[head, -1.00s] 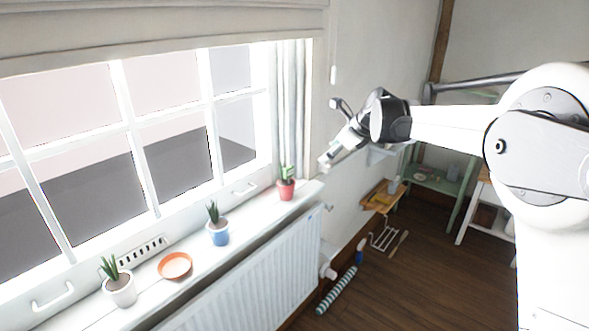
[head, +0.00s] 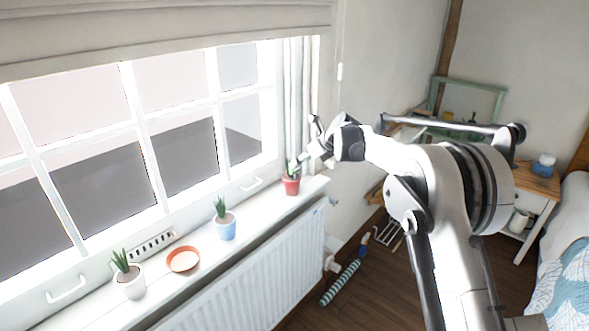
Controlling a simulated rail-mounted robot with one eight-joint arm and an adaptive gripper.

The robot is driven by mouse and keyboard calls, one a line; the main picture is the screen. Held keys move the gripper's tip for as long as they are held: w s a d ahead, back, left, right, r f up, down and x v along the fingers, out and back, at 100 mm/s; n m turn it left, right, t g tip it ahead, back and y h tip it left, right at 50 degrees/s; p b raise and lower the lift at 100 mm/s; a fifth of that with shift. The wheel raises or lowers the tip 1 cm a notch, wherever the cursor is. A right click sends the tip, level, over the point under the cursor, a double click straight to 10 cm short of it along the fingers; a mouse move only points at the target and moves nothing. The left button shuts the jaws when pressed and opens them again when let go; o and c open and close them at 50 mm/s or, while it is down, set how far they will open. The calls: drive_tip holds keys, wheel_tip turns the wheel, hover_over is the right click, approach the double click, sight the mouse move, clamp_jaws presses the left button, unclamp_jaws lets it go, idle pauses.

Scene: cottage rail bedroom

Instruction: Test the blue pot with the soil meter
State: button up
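The blue pot (head: 222,230) holds a spiky green plant and stands upright on the white windowsill, between an orange saucer and the red pot. My gripper (head: 302,160) is at the far right end of the sill, just above and beside the plant in the red pot (head: 291,186). It is well to the right of the blue pot. The gripper is small and seen from behind the arm, so its finger opening and anything in it cannot be made out. I cannot pick out a soil meter.
A white pot (head: 130,283) and an empty orange saucer (head: 183,259) stand left on the sill (head: 255,211). A radiator (head: 250,275) hangs below. A striped roll (head: 340,283) lies on the floor. A bedside table (head: 535,185) and bed (head: 570,260) are at right.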

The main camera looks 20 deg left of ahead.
sight(295, 176)
drive_tip(key=shift+p+x, duration=0.5)
drive_tip(key=shift+x, duration=2.5)
drive_tip(key=c, duration=1.1)
